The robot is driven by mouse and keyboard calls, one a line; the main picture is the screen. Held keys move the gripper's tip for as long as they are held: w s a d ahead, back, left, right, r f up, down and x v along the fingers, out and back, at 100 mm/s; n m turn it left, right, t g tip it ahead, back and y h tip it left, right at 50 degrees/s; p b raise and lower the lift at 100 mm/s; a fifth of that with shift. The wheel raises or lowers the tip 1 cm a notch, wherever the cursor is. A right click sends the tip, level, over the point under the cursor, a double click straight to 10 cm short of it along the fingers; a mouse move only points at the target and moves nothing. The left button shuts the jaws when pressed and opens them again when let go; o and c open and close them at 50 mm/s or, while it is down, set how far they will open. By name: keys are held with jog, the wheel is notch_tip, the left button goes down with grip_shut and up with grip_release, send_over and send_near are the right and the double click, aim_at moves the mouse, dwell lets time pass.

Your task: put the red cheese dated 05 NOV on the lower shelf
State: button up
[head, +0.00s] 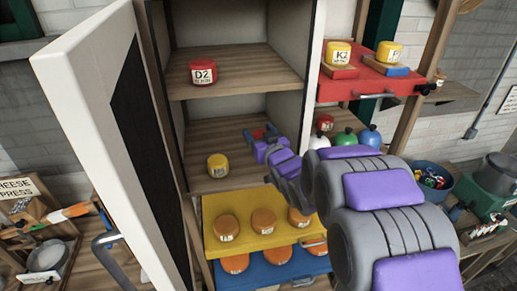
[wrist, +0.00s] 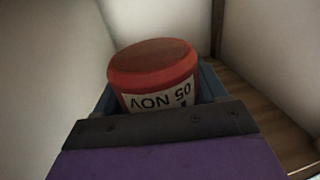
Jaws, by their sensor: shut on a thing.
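My gripper (head: 261,134) is inside the cabinet's lower compartment, at its right side. It is shut on a red cheese; in the wrist view the red cheese (wrist: 153,75) sits between the blue fingers, its label reading 05 NOV upside down. In the head view only a little red shows between the fingers. The lower shelf (head: 200,137) is wooden and lies under the gripper. I cannot tell whether the cheese touches it. A yellow cheese (head: 218,165) stands at the front left of this shelf. Another red cheese marked D2 (head: 203,72) stands on the upper shelf (head: 240,70).
The white cabinet door (head: 95,60) stands open at left. A yellow drawer (head: 215,246) and a blue drawer (head: 222,279) with orange cheeses are below. A red tray (head: 345,90) with yellow cheeses is at right. The lower shelf's middle and back left are clear.

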notch_tip(320, 180, down, 7)
jog(key=shift+r+p, duration=0.15)
jog(key=shift+p, duration=0.45)
jog(key=shift+w+a+f, duration=0.15)
jog(key=shift+w+f, duration=0.05)
jog(key=shift+w, duration=0.3)
jog(key=shift+s, duration=0.1)
jog(key=shift+f, duration=0.1)
jog(key=o, duration=1.2)
jog(key=shift+c, duration=0.2)
